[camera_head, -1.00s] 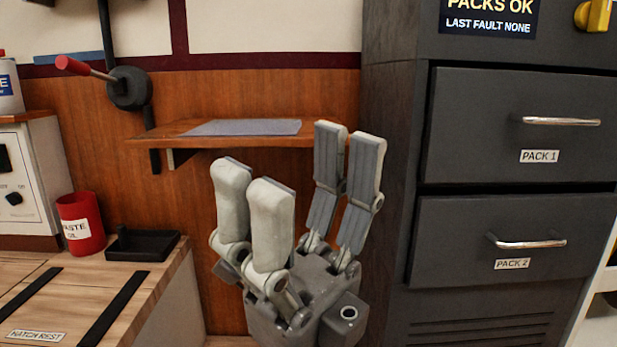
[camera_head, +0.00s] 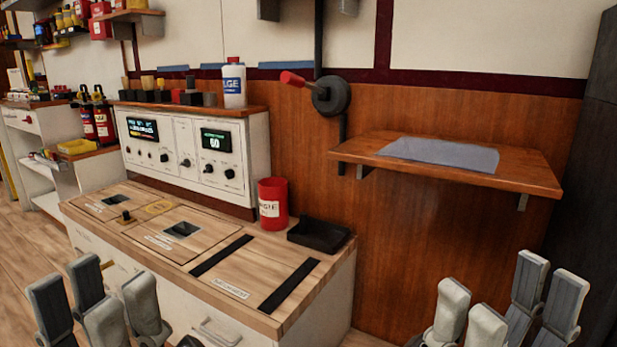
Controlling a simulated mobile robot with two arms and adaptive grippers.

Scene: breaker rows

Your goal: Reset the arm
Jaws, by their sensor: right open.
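My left gripper (camera_head: 94,297) is at the lower left, in front of the wooden-topped bench. Its fingers point up, stand apart and hold nothing that I can see. My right gripper (camera_head: 508,300) is at the lower right, in front of the wood panel and below the shelf. Its fingers point up, spread and empty. Both palms are cut off by the lower edge. A lever with a red grip (camera_head: 294,79) on a round dark hub is on the wall above the bench, apart from both grippers.
The bench top (camera_head: 318,274) carries a red cup (camera_head: 272,204) and an empty black tray (camera_head: 318,235). A white control console (camera_head: 262,160) stands behind it, with a white bottle (camera_head: 233,84) on top. A wooden shelf (camera_head: 530,184) holds a flat grey sheet (camera_head: 440,152). A dark cabinet (camera_head: 590,150) edges the right.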

